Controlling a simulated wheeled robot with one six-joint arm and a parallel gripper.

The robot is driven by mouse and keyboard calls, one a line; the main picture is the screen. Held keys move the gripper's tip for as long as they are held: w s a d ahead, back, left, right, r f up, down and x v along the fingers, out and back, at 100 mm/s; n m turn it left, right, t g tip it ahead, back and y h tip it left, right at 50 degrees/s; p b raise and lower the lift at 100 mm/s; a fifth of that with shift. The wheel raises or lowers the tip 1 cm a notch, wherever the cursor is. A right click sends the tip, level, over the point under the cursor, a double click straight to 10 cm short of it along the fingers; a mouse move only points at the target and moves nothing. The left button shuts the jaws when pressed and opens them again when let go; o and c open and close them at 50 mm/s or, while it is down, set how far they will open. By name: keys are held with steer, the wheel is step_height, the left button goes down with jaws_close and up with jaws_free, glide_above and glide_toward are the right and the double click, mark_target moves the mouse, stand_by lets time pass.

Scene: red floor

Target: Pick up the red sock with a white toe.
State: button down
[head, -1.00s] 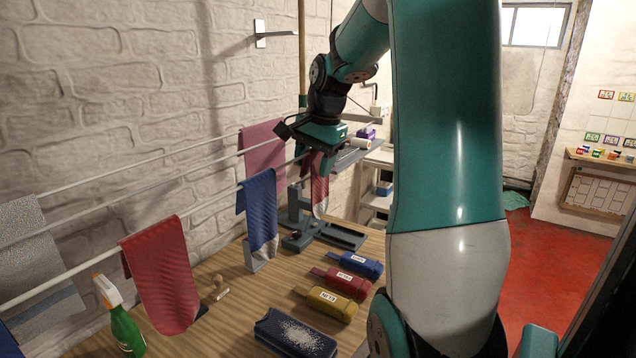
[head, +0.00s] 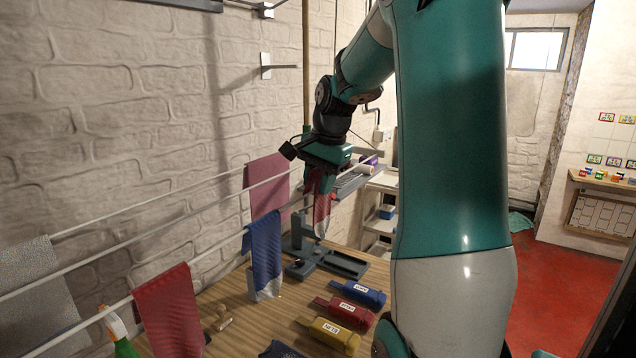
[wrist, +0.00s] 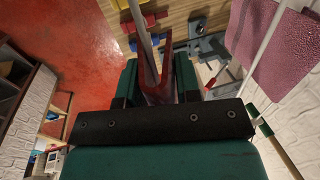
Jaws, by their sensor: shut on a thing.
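The red sock with a white toe (head: 322,207) hangs at the far end of the front rod in the head view, its pale toe pointing down. My gripper (head: 321,178) is above it, pointing down, with its fingers shut on the upper part of the sock. In the wrist view the red sock (wrist: 151,78) lies folded between the fingers of my gripper (wrist: 157,85), beside the pale rod. I cannot tell whether the sock still rests on the rod. The toe is not clear in the wrist view.
A blue sock (head: 264,256) and a larger red one (head: 172,314) hang nearer on the front rod (head: 90,320). A pink cloth (head: 268,187) hangs behind. A grey stand (head: 305,258) is below the gripper. Blue (head: 360,292), red (head: 347,311) and yellow (head: 330,333) labelled items lie on the table.

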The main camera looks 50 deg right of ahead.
steer(key=p+v, duration=0.2)
steer(key=v, duration=0.1)
steer(key=w+p+v, duration=0.1)
steer(key=p+v, duration=0.3)
steer(key=v, duration=0.1)
steer(key=shift+w+r+p, duration=0.2)
steer(key=shift+r+p, duration=0.2)
steer(key=shift+r, duration=0.15)
steer(key=s+a+b, duration=0.1)
steer(key=s+a, duration=0.7)
steer(key=a, duration=0.3)
steer(key=shift+a+f+b, duration=0.25)
steer(key=shift+f+b, duration=0.05)
steer(key=shift+f, duration=0.15)
